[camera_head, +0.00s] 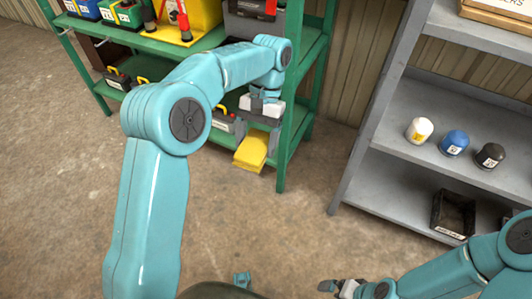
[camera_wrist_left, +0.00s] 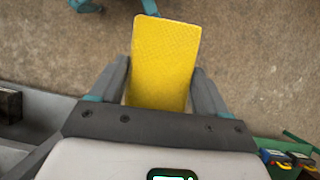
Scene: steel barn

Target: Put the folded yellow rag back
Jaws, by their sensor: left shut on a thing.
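The folded yellow rag (camera_head: 251,151) hangs from my left gripper (camera_head: 260,127), in front of the green shelf's right end in the head view. In the left wrist view the rag (camera_wrist_left: 165,50) lies between the two dark fingers of my left gripper (camera_wrist_left: 160,68), which are shut on it. The rag is held clear above the floor. My right gripper (camera_head: 340,287) is low at the bottom edge of the head view, away from the rag; its jaw opening is unclear.
A grey shelf (camera_head: 400,100) on the right holds a white-and-yellow pot (camera_head: 419,130), a blue one (camera_head: 454,143), a black one (camera_head: 490,155) and a dark open crate (camera_head: 453,214). Bare floor lies between.

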